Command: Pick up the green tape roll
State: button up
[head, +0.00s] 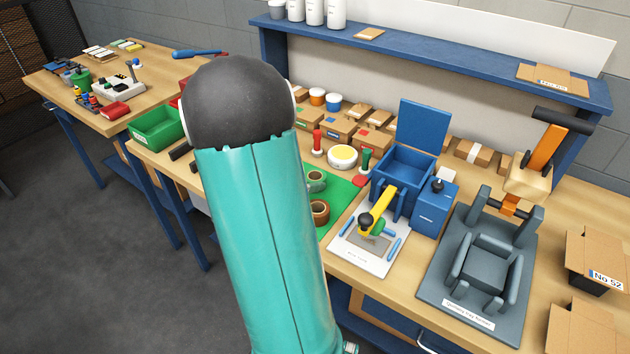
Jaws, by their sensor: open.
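The green tape roll (316,181) is on the green mat (345,192) on the workbench, just right of my teal arm link. It is small in the picture, and my arm may cover its left edge. A brown tape roll (320,212) is on the mat in front of it, close by. My arm link and its black joint stand large in the foreground and hide the left part of the mat. My gripper is not visible in the head view.
Red and green handled stampers and a round yellow-topped tin (342,157) stand behind the mat. A blue open-lidded box (405,165) and a white board with a yellow-handled tool are to the right. A green bin (157,127) is at left.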

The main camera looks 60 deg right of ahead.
aim_at(320, 175)
jog(key=shift+x, duration=1.6)
jog(key=shift+r, duration=0.1)
jog(key=c, duration=1.1)
